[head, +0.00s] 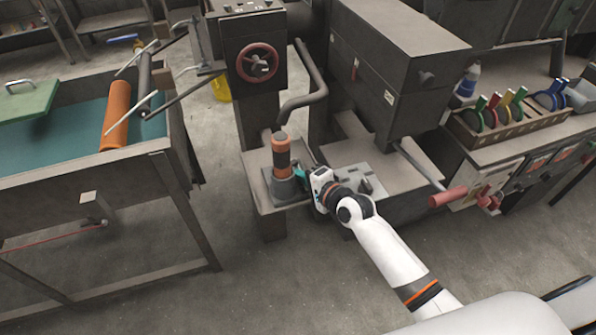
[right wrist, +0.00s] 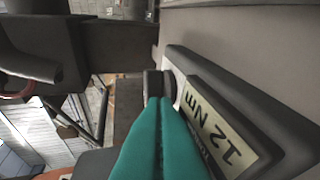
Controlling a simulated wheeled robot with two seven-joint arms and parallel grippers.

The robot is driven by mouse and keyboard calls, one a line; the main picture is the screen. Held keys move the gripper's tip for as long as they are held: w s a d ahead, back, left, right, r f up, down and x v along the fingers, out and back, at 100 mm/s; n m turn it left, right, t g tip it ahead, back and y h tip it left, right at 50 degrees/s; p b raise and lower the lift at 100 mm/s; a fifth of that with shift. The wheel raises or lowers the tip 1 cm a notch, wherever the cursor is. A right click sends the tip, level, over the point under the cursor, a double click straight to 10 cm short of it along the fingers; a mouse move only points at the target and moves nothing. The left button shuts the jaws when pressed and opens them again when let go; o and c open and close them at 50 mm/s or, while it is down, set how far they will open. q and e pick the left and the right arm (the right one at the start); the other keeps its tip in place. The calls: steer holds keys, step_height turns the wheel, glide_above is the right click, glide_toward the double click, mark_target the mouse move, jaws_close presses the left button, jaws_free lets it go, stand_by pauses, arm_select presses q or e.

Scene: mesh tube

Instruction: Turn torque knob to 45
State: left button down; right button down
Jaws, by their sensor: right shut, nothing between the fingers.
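My right gripper (head: 301,176) is low in the middle of the head view, with its teal fingers at the right side of an upright orange and dark tool (head: 282,155) standing on a grey shelf. In the right wrist view the teal fingers (right wrist: 158,100) are pressed together with nothing between them. Right beside them is a dark-framed plate (right wrist: 215,125) reading "12 Nm", with smaller text that I cannot read. I cannot clearly pick out the torque knob or its setting. Whether the fingers touch anything is unclear. My left gripper is not in view.
A dark red handwheel (head: 258,63) is on the machine column above. A bent dark pipe (head: 308,90) rises behind the tool. A red-handled lever (head: 447,196) juts out at the right. A table with an orange roller (head: 117,115) stands at the left.

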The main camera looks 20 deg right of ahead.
steer(key=shift+w+a, duration=0.3)
steer(key=shift+w, duration=0.4)
steer(key=m+p, duration=0.1)
steer(key=p, duration=0.2)
steer(key=shift+a+r+h, duration=0.15)
steer(key=shift+r+h, duration=0.2)
steer(key=shift+h, duration=0.05)
steer(key=shift+a+f+m+t+h+p, duration=0.15)
steer(key=shift+m+t+h+p, duration=0.2)
steer(key=shift+p, duration=0.2)
steer(key=shift+f, duration=0.25)
